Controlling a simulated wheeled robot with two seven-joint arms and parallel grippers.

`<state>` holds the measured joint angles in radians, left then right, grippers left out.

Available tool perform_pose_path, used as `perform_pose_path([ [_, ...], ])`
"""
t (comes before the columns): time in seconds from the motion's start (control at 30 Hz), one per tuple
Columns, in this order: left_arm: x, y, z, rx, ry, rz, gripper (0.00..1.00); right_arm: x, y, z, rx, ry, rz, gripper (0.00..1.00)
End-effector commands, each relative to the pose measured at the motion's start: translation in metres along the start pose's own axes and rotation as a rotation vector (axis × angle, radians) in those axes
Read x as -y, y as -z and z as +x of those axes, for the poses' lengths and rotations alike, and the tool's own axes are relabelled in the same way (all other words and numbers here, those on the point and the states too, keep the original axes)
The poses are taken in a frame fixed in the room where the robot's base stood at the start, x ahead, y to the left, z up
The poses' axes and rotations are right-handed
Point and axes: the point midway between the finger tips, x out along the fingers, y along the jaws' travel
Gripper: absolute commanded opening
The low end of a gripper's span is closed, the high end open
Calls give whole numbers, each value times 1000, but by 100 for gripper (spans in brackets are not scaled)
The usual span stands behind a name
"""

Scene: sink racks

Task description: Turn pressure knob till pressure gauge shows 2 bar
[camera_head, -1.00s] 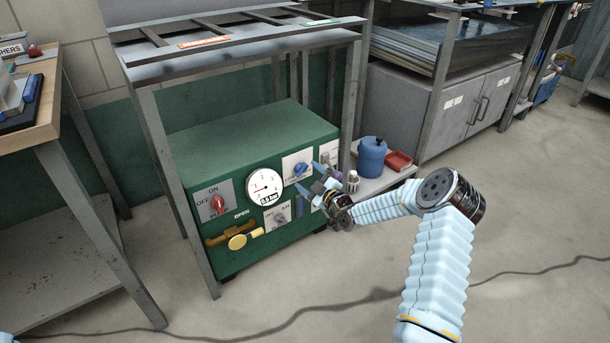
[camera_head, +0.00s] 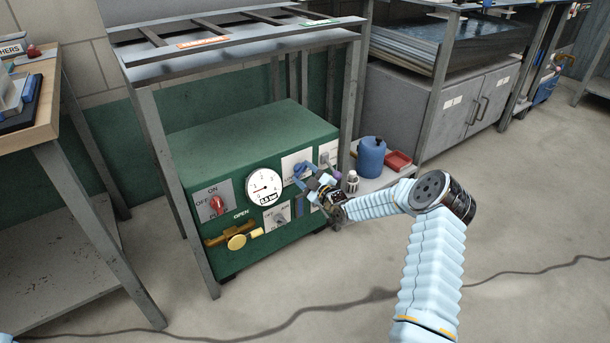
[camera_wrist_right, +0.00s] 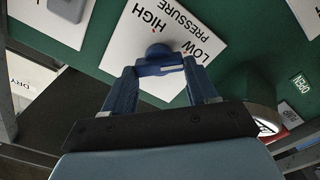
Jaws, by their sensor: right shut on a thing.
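The blue pressure knob (camera_wrist_right: 160,58) sits on a white plate marked HIGH, LOW and PRESSURE (camera_wrist_right: 190,30) on the green box's front. My right gripper (camera_head: 308,177) reaches it from the right, and in the right wrist view the gripper (camera_wrist_right: 160,72) has a blue finger on each side of the knob, shut on it. The round white pressure gauge (camera_head: 264,187) is left of the knob, with a small digital label at its bottom that seems to read 0.0 bar. My left gripper is out of view.
The green box (camera_head: 250,145) stands under a metal rack. It also carries a red switch (camera_head: 217,204), a yellow valve handle (camera_head: 237,241) and a grey switch (camera_head: 281,217). A blue canister (camera_head: 371,156) and red tray (camera_head: 398,161) stand at right. A rack leg (camera_head: 349,100) is close to my arm.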

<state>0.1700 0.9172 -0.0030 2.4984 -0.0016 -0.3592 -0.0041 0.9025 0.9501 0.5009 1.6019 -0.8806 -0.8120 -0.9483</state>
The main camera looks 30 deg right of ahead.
Motion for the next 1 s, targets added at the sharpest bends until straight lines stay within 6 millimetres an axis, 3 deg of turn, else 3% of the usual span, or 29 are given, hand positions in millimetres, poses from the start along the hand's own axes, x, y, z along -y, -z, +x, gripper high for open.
perform_pose_path([
  [0.37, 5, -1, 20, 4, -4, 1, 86, 2, -3, 0, 1, 0, 135, 27],
  [1.0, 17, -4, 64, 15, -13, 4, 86, -1, -4, -1, 2, 0, 712, 27],
])
